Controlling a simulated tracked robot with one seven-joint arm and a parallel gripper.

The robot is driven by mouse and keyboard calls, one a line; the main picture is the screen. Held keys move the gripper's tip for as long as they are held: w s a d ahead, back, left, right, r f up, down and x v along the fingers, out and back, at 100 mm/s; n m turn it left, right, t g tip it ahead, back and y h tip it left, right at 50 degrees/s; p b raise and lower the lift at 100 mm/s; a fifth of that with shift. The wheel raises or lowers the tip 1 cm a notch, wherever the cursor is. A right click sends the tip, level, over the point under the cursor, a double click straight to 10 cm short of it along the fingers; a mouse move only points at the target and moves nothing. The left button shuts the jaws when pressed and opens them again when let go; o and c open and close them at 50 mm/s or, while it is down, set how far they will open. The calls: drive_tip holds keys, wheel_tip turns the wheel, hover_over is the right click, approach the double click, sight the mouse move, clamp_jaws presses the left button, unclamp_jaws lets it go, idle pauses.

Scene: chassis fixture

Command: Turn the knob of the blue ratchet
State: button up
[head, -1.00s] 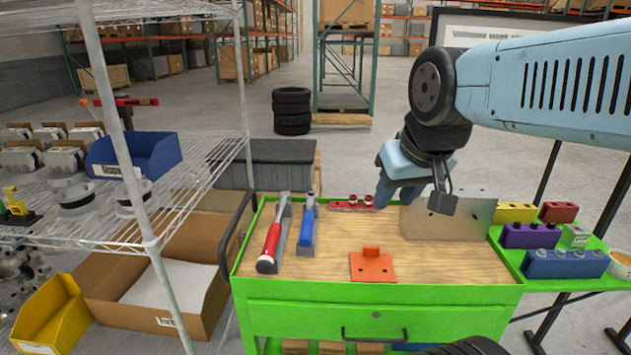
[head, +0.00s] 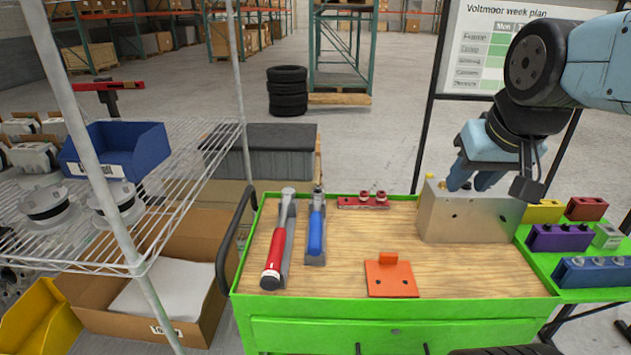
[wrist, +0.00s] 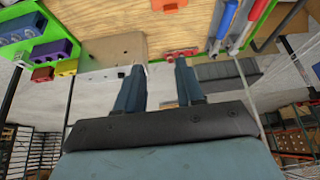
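My gripper (head: 468,182) is at the cart's right side, above and partly behind the grey metal bracket (head: 470,218), well right of the ratchet. In the wrist view its two blue fingers (wrist: 160,66) are apart with nothing between them.
A red-handled tool (head: 275,250) lies left of the ratchet. A red part with round knobs (head: 362,202) is at the back, and an orange bracket (head: 391,278) is in front. Coloured blocks (head: 555,238) stand on the right shelf. A wire rack (head: 185,190) stands left.

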drive_tip(key=w, duration=0.4)
drive_tip(key=g, duration=0.1)
hover_over(318, 187)
drive_tip(key=s, duration=0.6)
wheel_tip(318, 187, down, 16)
drive_tip(key=x, duration=1.3)
drive_tip(key=shift+f, duration=0.1)
drive_tip(key=shift+c, duration=0.4)
clamp_jaws()
